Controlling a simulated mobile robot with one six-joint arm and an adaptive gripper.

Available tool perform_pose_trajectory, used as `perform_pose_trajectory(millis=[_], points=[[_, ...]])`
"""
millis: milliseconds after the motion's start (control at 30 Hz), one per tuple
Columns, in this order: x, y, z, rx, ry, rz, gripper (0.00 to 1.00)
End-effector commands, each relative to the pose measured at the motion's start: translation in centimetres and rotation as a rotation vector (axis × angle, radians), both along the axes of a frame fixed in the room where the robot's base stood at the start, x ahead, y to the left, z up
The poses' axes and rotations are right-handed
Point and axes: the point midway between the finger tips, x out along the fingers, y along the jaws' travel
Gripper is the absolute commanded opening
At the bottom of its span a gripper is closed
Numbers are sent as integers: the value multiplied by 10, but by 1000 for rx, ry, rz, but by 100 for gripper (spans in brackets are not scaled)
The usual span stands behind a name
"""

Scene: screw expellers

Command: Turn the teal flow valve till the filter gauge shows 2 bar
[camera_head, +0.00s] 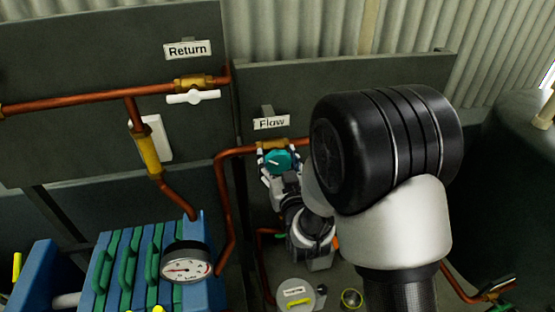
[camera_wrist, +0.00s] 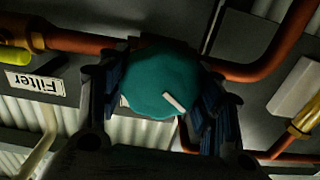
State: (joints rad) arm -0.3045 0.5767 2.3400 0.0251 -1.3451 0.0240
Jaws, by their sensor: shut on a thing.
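The teal flow valve (camera_head: 279,160) is a round knob on the copper pipe under the "Flow" label (camera_head: 271,123). It fills the middle of the wrist view (camera_wrist: 160,82), with a white pointer mark towards its lower right. My gripper (camera_head: 279,168) is shut on the knob, one dark finger on each side of it (camera_wrist: 160,95). The filter gauge (camera_head: 186,263) is a white dial with a red needle, on the blue and green filter press (camera_head: 125,262) at the lower left. Its needle points left of centre; the numbers are too small to read.
A white-handled return valve (camera_head: 193,97) sits under the "Return" label (camera_head: 188,49) at the upper left. Copper pipes (camera_head: 224,205) run across the dark panels (camera_head: 345,80). A dark tank (camera_head: 510,170) stands at the right. A "Filter" label (camera_wrist: 35,82) shows in the wrist view.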

Motion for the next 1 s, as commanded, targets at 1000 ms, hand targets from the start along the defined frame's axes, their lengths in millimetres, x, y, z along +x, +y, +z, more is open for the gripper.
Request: perform_pose_trajectory(millis=[1000], points=[[0, 3, -2, -711, -210, -2, 35]])
